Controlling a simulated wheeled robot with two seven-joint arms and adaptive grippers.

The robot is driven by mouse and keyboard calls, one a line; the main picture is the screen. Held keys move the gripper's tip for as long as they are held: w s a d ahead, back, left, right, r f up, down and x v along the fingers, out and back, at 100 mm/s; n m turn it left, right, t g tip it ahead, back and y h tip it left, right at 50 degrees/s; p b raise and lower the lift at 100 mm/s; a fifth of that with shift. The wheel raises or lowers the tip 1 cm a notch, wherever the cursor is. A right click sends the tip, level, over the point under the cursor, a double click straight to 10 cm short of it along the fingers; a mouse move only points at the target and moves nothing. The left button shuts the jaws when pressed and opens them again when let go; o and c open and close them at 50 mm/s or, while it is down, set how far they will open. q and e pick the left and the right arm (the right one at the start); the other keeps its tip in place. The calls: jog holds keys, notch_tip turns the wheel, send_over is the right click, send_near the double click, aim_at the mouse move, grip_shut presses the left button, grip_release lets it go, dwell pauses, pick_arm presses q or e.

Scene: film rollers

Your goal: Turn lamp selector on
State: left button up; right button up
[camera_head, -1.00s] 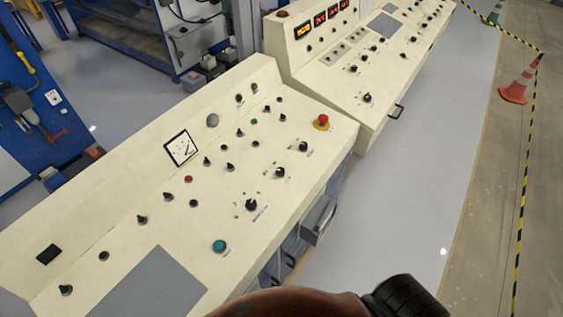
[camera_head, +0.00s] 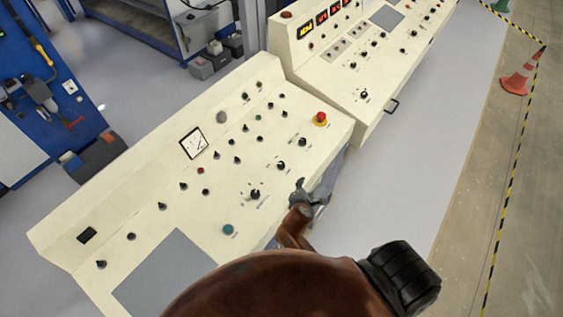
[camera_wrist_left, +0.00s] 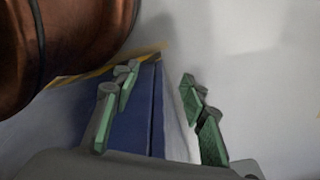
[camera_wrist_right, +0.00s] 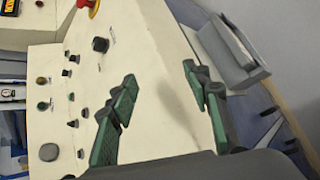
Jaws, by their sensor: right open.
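The cream control panel (camera_head: 120,215) carries several black selector knobs. Their labels are too small to read, so I cannot tell which one is the lamp selector. A larger knob with marks around it (camera_head: 255,194) sits near the front edge, with further knobs (camera_head: 281,166) and (camera_head: 302,142) up the panel. My right gripper (camera_head: 303,188) is open and empty by the front edge, right of the larger knob. In the right wrist view its fingers (camera_wrist_right: 158,88) are apart over bare panel, with a black knob (camera_wrist_right: 100,44) beyond. My left gripper (camera_wrist_left: 158,78) is open and empty, seen only in its wrist view.
A red emergency button (camera_head: 320,118) and a green button (camera_head: 229,230) stand on the panel. A second console (camera_head: 375,70) adjoins behind. A grey handle (camera_wrist_right: 230,55) juts from the panel's front. Clear floor lies right, toward a traffic cone (camera_head: 522,72).

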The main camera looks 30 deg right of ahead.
aim_at(281, 164)
jog(key=w+a+n+t, duration=0.1)
jog(key=w+a+n, duration=0.1)
jog(key=w+n, duration=0.1)
jog(key=w+a+r+n+t, duration=0.1)
jog(key=w+a+n, duration=0.1)
jog(key=w+n, duration=0.1)
jog(key=w+a+n+t, duration=0.1)
jog(key=w+n, duration=0.3)
jog(key=shift+a+r, duration=0.3)
jog(key=shift+a, duration=0.1)
jog(key=shift+w+a+n+t, duration=0.1)
jog(key=shift+w+n+t, duration=0.2)
jog(key=shift+w, duration=0.1)
jog(key=x, duration=0.7)
jog(key=shift+w+d+f, duration=0.1)
jog(key=shift+d, duration=0.1)
jog(key=shift+c, duration=0.3)
jog(key=shift+h, duration=0.3)
jog(key=c, duration=1.1)
